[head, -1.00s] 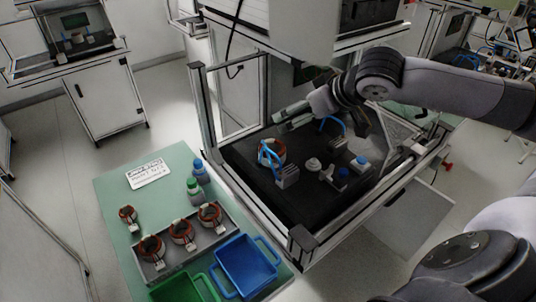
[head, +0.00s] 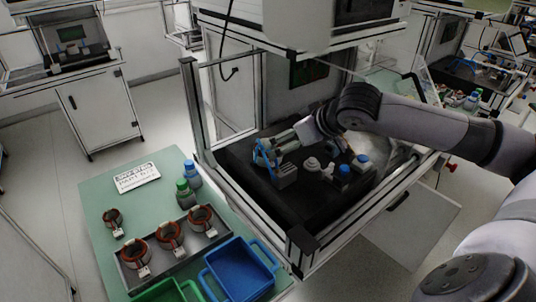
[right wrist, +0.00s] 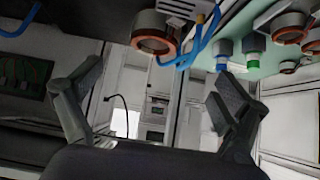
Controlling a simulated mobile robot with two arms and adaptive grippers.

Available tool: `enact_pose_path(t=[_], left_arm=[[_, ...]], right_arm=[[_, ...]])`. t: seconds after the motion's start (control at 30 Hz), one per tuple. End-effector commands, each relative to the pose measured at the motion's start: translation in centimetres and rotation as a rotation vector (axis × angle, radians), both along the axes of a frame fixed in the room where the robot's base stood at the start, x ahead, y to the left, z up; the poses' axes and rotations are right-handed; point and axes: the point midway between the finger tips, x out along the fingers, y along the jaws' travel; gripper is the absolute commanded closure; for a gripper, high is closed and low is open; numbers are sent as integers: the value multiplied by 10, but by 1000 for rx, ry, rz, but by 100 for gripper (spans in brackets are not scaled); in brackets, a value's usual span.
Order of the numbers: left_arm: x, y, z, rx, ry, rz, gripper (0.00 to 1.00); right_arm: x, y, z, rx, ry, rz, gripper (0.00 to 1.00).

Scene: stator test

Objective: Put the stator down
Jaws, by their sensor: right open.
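The stator (right wrist: 152,44), a ring with copper windings, is in the test station beside a blue cable, at the top of the right wrist view. In the head view my right gripper and the cable largely hide it. My right gripper (head: 284,143) is over the black station bed (head: 300,208), pointing left towards the stator. In the right wrist view its two fingers (right wrist: 155,100) are spread wide with nothing between them, and the stator lies beyond them. My left gripper is not in view.
A green table (head: 92,232) at the left carries a tray with several stators, one loose stator (head: 113,217), two bottles (head: 188,182), a sign (head: 137,177), a blue bin (head: 240,270) and a green bin (head: 167,292). Station frame posts (head: 196,108) stand left of my gripper.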

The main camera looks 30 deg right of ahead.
Motion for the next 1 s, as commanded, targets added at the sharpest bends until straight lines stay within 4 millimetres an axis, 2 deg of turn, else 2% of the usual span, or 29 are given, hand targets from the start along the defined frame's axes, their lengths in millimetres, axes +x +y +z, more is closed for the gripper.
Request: enact_pose_path(t=[0.4, 0.67, 1.0], left_arm=[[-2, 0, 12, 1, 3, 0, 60], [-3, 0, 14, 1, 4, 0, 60], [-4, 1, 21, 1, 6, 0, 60]], right_arm=[[53, 4, -52, 3, 0, -1, 6], [67, 4, -68, -1, 2, -1, 6], [96, 0, -100, 0, -1, 0, 6]])
